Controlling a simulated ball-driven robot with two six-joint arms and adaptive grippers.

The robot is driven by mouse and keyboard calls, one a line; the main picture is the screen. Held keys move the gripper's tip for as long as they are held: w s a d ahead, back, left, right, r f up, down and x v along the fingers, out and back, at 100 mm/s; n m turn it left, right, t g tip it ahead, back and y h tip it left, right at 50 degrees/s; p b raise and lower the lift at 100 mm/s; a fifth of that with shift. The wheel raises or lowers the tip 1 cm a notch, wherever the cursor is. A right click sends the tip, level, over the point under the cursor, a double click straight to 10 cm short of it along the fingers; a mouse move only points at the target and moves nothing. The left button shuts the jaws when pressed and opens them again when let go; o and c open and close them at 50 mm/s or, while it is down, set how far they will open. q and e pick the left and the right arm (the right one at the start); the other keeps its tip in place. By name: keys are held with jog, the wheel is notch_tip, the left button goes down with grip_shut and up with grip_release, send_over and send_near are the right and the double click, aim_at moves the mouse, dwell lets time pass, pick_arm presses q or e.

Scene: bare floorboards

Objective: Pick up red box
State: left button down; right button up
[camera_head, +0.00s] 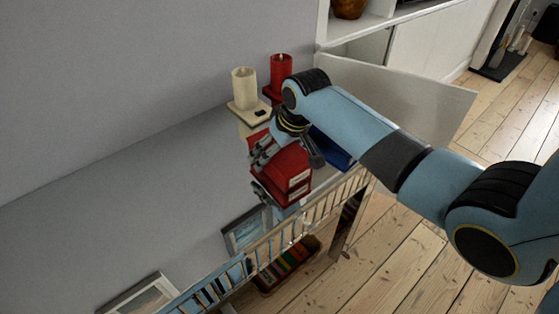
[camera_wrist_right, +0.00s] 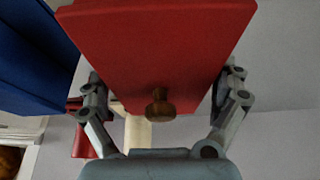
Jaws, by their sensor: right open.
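The red box (camera_head: 290,177) stands on the grey surface near its right end. In the right wrist view the red box (camera_wrist_right: 155,45) fills the upper middle, its face with a round wooden knob (camera_wrist_right: 160,105) towards the camera. My right gripper (camera_head: 289,152) reaches it from the wall side. In the wrist view my right gripper (camera_wrist_right: 163,88) is open, with one finger on each side of the box. I cannot tell whether the fingers touch it. My left gripper cannot be made out.
A blue box (camera_head: 333,148) stands close beside the red one. A cream candle (camera_head: 243,88) and a red candle (camera_head: 281,70) stand behind my gripper by the wall. A railing (camera_head: 285,236) runs along the front. Bare floorboards (camera_head: 400,262) lie at the right.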

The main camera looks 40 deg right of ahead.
jog(key=c, duration=1)
